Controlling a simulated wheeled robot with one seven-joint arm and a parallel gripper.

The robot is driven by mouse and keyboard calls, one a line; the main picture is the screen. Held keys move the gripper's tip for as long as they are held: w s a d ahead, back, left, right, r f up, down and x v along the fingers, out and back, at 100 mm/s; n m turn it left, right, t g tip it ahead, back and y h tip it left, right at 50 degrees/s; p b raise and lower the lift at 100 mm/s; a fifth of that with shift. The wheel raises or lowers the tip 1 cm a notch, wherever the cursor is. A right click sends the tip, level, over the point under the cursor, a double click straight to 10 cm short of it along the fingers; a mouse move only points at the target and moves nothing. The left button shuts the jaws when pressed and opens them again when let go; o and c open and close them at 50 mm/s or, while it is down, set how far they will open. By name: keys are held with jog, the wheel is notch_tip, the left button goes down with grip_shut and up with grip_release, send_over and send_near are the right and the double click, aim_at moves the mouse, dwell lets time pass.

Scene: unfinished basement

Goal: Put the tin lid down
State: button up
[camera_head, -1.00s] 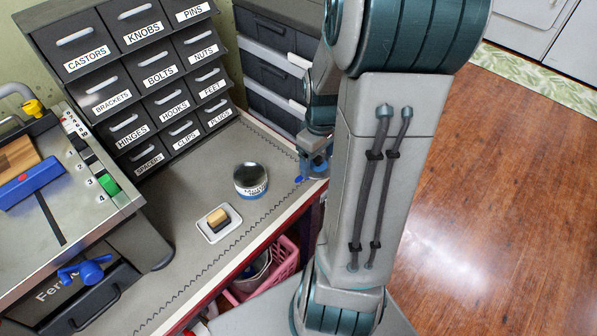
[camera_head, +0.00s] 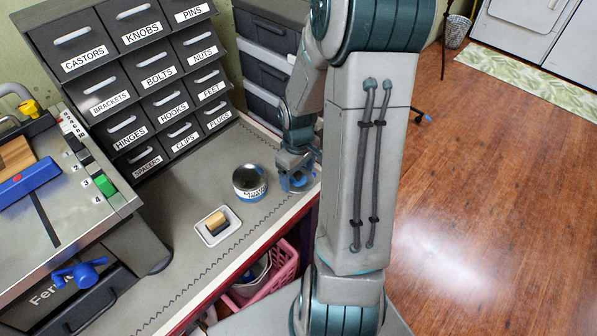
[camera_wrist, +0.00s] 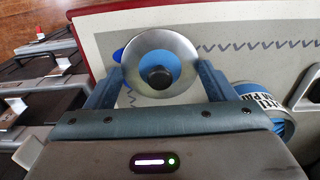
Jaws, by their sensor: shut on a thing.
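My gripper (camera_head: 297,180) is at the right part of the bench mat, close to the right of the tin, pointing down. In the wrist view my gripper (camera_wrist: 160,80) is shut on the tin lid (camera_wrist: 183,48), a round silver disc with a blue middle and a dark knob. I cannot tell whether the lid touches the mat. The tin (camera_head: 250,184), with a blue and white label, stands upright on the mat. It also shows at the right in the wrist view (camera_wrist: 278,122). In the head view the lid is too hidden by the gripper to make out.
A white dish (camera_head: 229,233) with a tan and black block lies in front of the tin. Labelled drawers (camera_head: 140,80) stand behind. A bench machine (camera_head: 70,200) is at the left. The mat (camera_head: 195,268) is bare around the dish. The bench's red-edged front (camera_head: 262,252) is close.

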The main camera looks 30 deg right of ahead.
aim_at(298, 174)
jog(key=o, duration=0.9)
jog(key=shift+f, duration=0.1)
jog(key=shift+o, duration=0.2)
notch_tip(298, 174, up, 11)
jog(key=p, duration=0.2)
jog(key=s+a+r+m+t, duration=0.2)
jog(key=s+a+r+m, duration=0.1)
jog(key=s+a+r, duration=0.6)
jog(key=s+a, duration=0.1)
jog(key=a, duration=0.2)
jog(key=shift+s+a+m+t, duration=0.15)
jog(key=shift+s+m+t, duration=0.15)
jog(key=shift+m, duration=0.1)
jog(key=shift+r, duration=0.1)
